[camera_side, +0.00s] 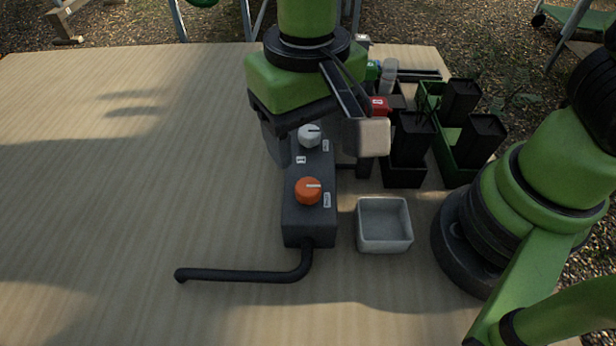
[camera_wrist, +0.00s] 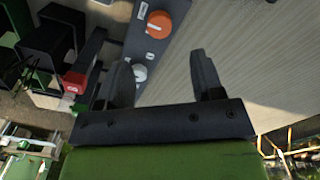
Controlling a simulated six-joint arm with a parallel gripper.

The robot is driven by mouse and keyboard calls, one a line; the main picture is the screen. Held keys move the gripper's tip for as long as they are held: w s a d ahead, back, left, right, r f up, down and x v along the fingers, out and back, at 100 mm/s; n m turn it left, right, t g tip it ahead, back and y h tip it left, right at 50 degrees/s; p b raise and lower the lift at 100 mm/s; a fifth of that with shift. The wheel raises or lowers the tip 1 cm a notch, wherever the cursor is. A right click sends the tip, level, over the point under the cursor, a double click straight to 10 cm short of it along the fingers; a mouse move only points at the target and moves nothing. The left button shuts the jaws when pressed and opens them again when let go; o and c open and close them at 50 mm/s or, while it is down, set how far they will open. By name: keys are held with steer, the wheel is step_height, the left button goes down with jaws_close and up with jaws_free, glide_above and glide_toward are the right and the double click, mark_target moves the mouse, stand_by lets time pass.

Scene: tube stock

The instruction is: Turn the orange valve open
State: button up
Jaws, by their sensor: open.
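The orange valve (camera_side: 308,191) is a round knob with a pale line on top, on the near part of a dark grey box (camera_side: 310,228). It also shows in the wrist view (camera_wrist: 158,24), beyond my fingertips. A white knob (camera_side: 310,135) sits farther back on the same box. My gripper (camera_side: 325,140) is open and empty, above the far end of the box near the white knob. In the wrist view, my two fingers (camera_wrist: 160,75) are spread wide, with the white knob (camera_wrist: 139,72) between them near the left finger. My gripper is apart from the orange valve.
A black pipe (camera_side: 240,276) runs from the box's near end to the left. A grey open tray (camera_side: 384,225) stands right of the box. Black and green containers (camera_side: 460,130) and a red-capped item (camera_side: 379,106) stand behind it. The table's left side is clear.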

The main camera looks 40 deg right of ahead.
mark_target(307, 186)
step_height(307, 186, down, 8)
steer(key=shift+f, duration=0.25)
steer(key=c, duration=0.9)
